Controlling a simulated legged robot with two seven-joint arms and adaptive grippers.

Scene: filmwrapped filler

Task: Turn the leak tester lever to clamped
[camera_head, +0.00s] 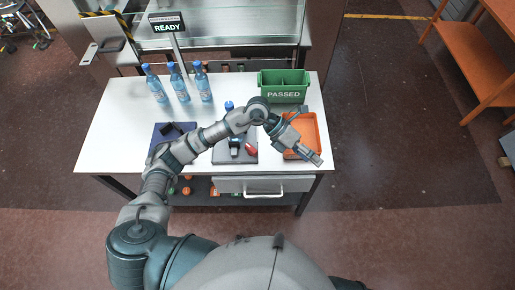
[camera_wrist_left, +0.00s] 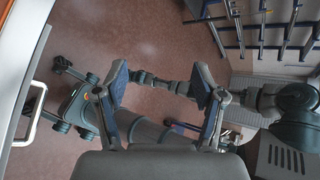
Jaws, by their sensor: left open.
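The leak tester (camera_head: 243,156) is a grey unit near the front middle of the white table, with a blue-capped bottle standing at it. A small red part (camera_head: 251,150), which looks like its lever handle, shows at its right side; its exact setting is too small to tell. My left arm passes over the tester and hides part of it. My left gripper (camera_head: 314,158) is at the table's front right corner, to the right of the lever and apart from it. In the left wrist view its fingers (camera_wrist_left: 160,80) are spread and empty. My right gripper does not show.
An orange tray (camera_head: 318,137) lies beneath my left gripper. A green crate marked PASSED (camera_head: 284,95) stands behind it. Several water bottles (camera_head: 179,84) stand at the back left, near a READY sign (camera_head: 168,24). A blue mat (camera_head: 161,141) holds a dark object. Free floor lies to the right.

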